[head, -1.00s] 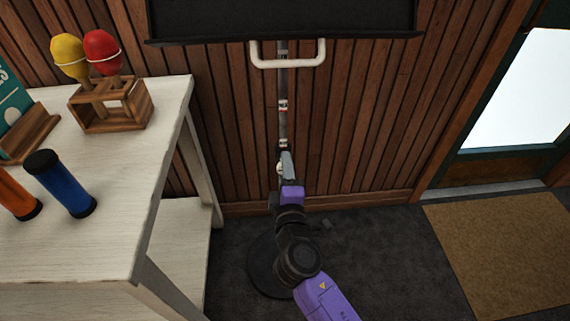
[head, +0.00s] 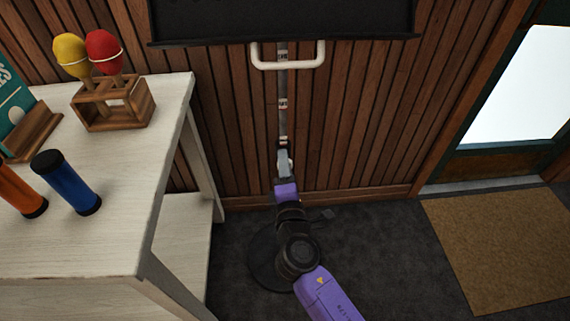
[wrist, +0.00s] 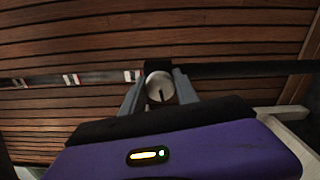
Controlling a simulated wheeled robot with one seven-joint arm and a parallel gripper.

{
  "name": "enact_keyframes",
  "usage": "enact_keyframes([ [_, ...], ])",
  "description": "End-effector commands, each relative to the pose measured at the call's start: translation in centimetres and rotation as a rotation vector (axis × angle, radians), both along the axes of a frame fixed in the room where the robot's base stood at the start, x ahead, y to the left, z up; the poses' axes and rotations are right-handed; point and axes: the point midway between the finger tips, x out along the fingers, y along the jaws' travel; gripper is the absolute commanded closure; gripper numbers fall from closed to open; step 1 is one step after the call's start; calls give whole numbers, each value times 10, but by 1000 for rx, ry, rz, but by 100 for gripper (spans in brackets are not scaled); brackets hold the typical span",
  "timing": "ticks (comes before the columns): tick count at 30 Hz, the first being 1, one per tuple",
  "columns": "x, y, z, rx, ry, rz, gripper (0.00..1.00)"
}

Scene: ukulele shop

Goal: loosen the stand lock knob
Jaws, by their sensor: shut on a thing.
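The music stand has a black desk (head: 285,20) at the top, a grey metal pole (head: 283,105) with light bands, and a dark round base (head: 270,258) on the floor, partly behind my arm. The round silver lock knob (wrist: 158,87) sits on a black collar on the pole, with a dark line on its face. My gripper (wrist: 158,92) is shut on the knob, one finger on each side. In the head view my gripper (head: 284,165) is at the pole's lower part and mostly hides the knob.
A white handle (head: 288,66) sticks out below the desk. A whitewashed table (head: 130,180) at left carries maracas in a wooden rack (head: 114,103) and blue and orange shakers. A slatted wall stands behind; a tan mat (head: 500,240) lies at right.

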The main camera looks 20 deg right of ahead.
Motion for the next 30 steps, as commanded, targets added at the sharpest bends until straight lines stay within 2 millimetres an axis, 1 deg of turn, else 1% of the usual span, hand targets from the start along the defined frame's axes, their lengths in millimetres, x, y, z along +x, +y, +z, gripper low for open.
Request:
enact_keyframes([
  [3, 0, 1, -2, 1, 2, 3, 100],
  [4, 0, 1, -2, 1, 2, 3, 58],
  [6, 0, 1, -1, 2, 2, 3, 44],
  [7, 0, 1, -1, 2, 2, 2, 43],
  [17, -3, 1, -1, 1, 1, 1, 43],
  [20, -12, 4, -2, 1, 2, 2, 43],
  [27, -49, 17, -2, 2, 2, 3, 43],
  [30, -62, 21, -2, 2, 3, 3, 43],
])
